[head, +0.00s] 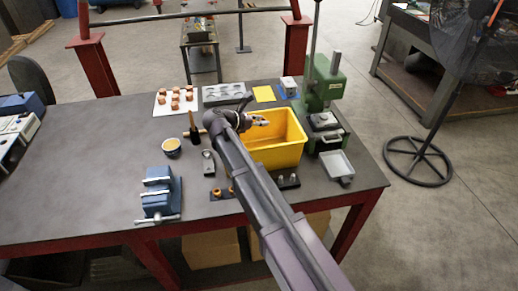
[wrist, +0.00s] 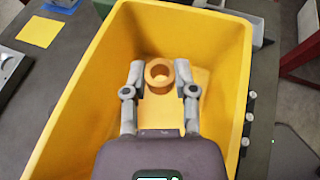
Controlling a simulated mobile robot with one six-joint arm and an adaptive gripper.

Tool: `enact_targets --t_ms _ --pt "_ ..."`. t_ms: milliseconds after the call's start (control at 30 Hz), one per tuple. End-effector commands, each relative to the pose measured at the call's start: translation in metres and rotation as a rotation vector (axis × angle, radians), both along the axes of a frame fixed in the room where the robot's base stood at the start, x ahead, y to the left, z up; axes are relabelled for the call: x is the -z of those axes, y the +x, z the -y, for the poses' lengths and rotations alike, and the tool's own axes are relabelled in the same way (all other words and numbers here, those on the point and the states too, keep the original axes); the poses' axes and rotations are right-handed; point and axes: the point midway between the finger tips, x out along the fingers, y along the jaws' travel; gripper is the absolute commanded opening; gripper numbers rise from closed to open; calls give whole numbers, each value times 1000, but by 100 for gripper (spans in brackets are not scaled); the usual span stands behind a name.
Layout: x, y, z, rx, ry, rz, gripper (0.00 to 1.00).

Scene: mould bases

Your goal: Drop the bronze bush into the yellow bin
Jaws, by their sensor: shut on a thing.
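The yellow bin (head: 290,154) stands on the dark table, right of centre in the head view. In the wrist view the yellow bin (wrist: 78,92) fills most of the picture. My gripper (wrist: 160,78) is over the bin's opening and is shut on the bronze bush (wrist: 149,72), a flanged ring held between the two fingertips with its hole showing. In the head view my gripper (head: 262,120) is above the bin's left part, and the bush cannot be made out there. The bin's floor below the bush looks empty where it shows.
A blue vise (head: 158,194), a small bowl (head: 172,147) and a white board (head: 163,106) with several copper-coloured blocks are to the left. The table's left middle is clear.

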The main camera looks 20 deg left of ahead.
Motion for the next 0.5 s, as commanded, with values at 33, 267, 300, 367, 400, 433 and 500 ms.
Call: enact_targets --t_ms 33,267,300,367,400,433,500 --pt "8 0 0 0 0 0 0" --pt "21 0 0 1 0 0 0" --pt "22 0 1 1 0 0 0" --pt "24 0 1 1 0 0 0" --pt "24 1 1 1 0 0 0" --pt "25 1 1 1 0 0 0" --pt "25 1 1 1 0 0 0"
